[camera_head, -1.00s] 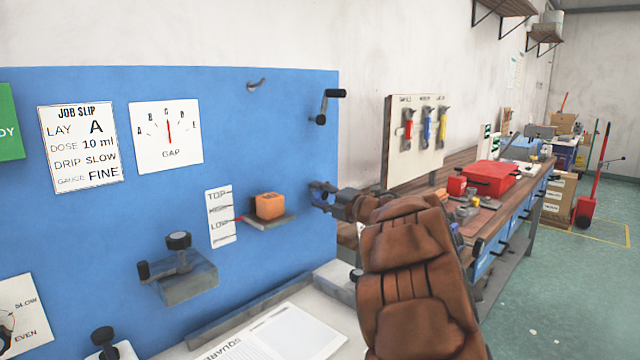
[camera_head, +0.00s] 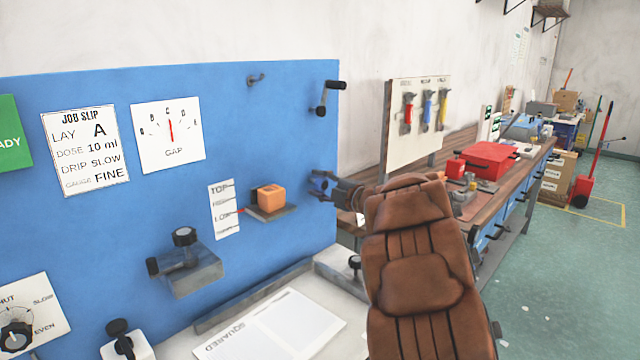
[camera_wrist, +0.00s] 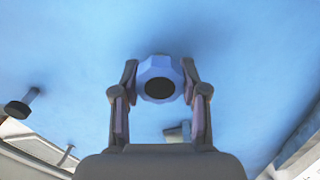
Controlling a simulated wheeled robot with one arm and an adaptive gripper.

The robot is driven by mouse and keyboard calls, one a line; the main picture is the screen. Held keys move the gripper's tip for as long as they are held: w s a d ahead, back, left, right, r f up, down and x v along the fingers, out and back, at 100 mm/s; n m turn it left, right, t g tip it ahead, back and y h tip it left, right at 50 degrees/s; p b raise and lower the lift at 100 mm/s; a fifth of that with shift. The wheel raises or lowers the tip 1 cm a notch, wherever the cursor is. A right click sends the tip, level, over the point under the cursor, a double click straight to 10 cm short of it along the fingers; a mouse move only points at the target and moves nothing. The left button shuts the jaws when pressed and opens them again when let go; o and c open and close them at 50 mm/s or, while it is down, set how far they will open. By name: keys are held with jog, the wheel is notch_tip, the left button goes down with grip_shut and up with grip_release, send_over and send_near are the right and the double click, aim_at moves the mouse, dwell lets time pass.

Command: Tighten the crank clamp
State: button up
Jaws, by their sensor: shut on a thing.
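A crank (camera_head: 327,98) with a black handle is on the upper right of the blue panel. A grey block (camera_head: 192,271) with a black knob on top and a black handle at its left side is mounted lower on the panel. I cannot tell for certain which is the crank clamp. My gripper (camera_head: 322,185) is at the panel's right edge, below the crank and apart from both. In the wrist view my gripper (camera_wrist: 159,100) has its fingers on either side of a blue faceted knob (camera_wrist: 159,66) with a dark centre, shut on it.
An orange block (camera_head: 271,198) sits on a small shelf left of my gripper. A gap dial (camera_head: 168,135) and a job slip (camera_head: 85,150) are on the panel. A white sheet (camera_head: 275,328) lies below. A workbench (camera_head: 490,205) with a red case stands at the right.

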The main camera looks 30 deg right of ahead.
jog(key=o, duration=1.2)
jog(key=shift+c, duration=0.2)
jog(key=v, duration=1.2)
jog(key=shift+r, duration=0.1)
